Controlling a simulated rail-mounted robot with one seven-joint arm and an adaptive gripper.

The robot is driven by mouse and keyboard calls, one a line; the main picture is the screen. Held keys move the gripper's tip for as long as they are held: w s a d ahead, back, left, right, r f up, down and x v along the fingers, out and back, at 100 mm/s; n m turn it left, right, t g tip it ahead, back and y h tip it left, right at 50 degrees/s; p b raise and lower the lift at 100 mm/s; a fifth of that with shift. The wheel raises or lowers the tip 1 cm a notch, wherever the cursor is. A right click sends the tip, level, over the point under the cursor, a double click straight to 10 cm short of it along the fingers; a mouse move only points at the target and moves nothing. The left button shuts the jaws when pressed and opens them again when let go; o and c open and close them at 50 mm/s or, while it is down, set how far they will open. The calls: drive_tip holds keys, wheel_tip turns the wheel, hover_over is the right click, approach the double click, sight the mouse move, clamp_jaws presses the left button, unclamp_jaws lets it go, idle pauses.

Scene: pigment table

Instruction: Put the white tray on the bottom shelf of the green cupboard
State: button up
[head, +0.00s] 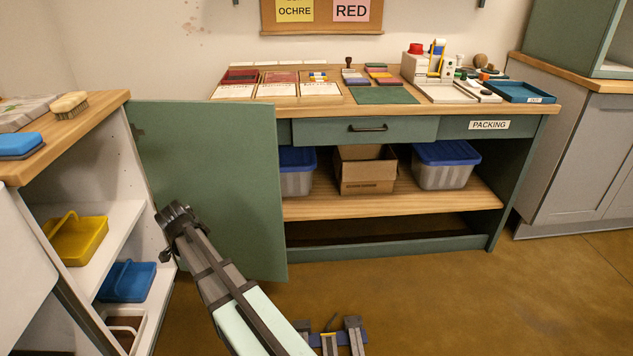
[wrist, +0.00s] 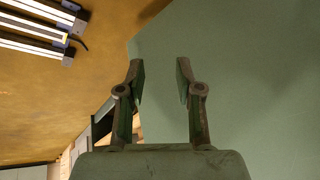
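A cupboard with a wooden top and white shelves (head: 120,215) stands at the left in the head view; its green door (head: 225,170) is swung open. A yellow handled tray (head: 78,240) is on an upper shelf and a blue one (head: 127,283) on the shelf below. Lower down, a white-edged tray-like thing (head: 126,319) shows partly, with a dark brown inside; I cannot tell its full shape. My gripper (wrist: 160,78) is open and empty in the wrist view, with a green panel behind its fingers. In the head view my arm reaches to the door's left part; its fingers are unclear there.
A green bench (head: 365,130) with a drawer and lower shelf stands behind the door. Its shelf holds lidded bins (head: 443,170) and a cardboard box (head: 365,172). A blue sponge (head: 18,145) and a brush (head: 67,104) lie on the cupboard top.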

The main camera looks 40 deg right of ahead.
drive_tip(key=s+d+r+n+g+h, duration=0.3)
drive_tip(key=s+d+r+h, duration=0.3)
drive_tip(key=s+d+r, duration=1.15)
drive_tip(key=s+d+r+g+h, duration=0.1)
drive_tip(key=s+r+g, duration=0.2)
drive_tip(key=s+r, duration=0.5)
drive_tip(key=s+d+r+m+g+h, duration=0.1)
drive_tip(key=s+r+g, duration=0.2)
drive_tip(key=s+r, duration=0.6)
drive_tip(key=s, duration=0.5)
drive_tip(key=shift+s+d, duration=0.2)
drive_tip(key=shift+r, duration=0.1)
